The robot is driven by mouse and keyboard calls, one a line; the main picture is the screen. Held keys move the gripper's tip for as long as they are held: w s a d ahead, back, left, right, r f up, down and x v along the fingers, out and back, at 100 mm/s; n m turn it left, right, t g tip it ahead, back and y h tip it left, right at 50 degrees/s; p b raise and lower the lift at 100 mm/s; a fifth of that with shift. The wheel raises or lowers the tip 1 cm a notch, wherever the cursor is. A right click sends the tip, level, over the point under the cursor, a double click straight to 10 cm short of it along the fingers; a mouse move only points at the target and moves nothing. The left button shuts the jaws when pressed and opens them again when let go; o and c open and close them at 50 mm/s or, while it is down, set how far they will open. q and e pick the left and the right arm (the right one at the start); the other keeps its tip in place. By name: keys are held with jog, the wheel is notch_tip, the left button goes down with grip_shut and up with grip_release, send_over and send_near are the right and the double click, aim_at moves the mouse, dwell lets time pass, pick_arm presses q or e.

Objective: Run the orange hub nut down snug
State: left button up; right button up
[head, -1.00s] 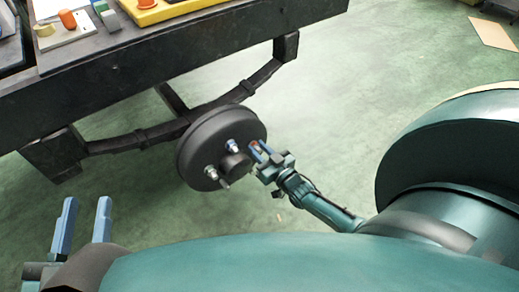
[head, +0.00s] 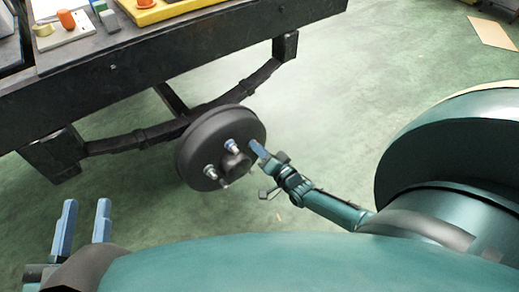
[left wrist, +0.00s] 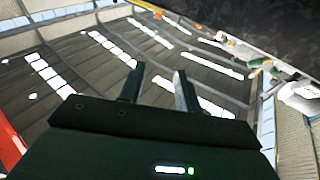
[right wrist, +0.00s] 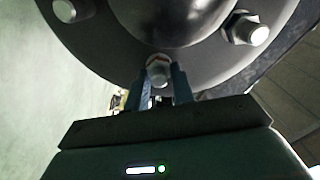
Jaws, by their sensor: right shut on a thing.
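The dark round hub (head: 200,140) hangs under the bench on a leaf spring. My right gripper (head: 257,149) is at the hub's right side. In the right wrist view its fingers (right wrist: 159,82) are shut on either side of a nut with a thin orange-red edge (right wrist: 158,57), the orange hub nut, around a stud. Most of that nut is hidden, so how close it sits to the hub face cannot be told. My left gripper (head: 85,220) is open and empty at lower left.
The dark bench (head: 190,60) spans the upper left, with an orange cylinder (head: 66,19) on a pale block and a yellow tray (head: 150,11) on top. The leaf spring (head: 120,145) runs beneath it.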

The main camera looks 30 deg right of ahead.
jog(key=m, duration=0.3)
jog(key=shift+s+f+m+b, duration=0.1)
jog(key=shift+f+m+b, duration=0.1)
jog(key=shift+m+b, duration=0.15)
jog(key=shift+m, duration=0.75)
pick_arm(q)
jog(key=shift+w+a+r+m+t+h+b, duration=0.15)
jog(key=shift+r+m+t+h, duration=0.1)
jog(key=shift+r, duration=0.2)
jog(key=shift+w+d+r+m+t+h+b, duration=0.1)
jog(key=shift+w+r+m+t+h+b, duration=0.05)
jog(key=shift+r+m+h, duration=0.2)
jog(key=shift+w+a+r+m+t+h+b, duration=0.1)
jog(key=shift+w+r+m+t+h+b, duration=0.1)
jog(key=shift+r, duration=0.3)
pick_arm(e)
jog(key=shift+m, duration=1)
pick_arm(q)
jog(key=shift+r, duration=0.15)
pick_arm(e)
jog(key=shift+s, duration=0.1)
jog(key=shift+f, duration=0.1)
jog(key=o, duration=0.7)
jog(key=shift+d, duration=0.1)
pick_arm(q)
jog(key=shift+s, duration=0.1)
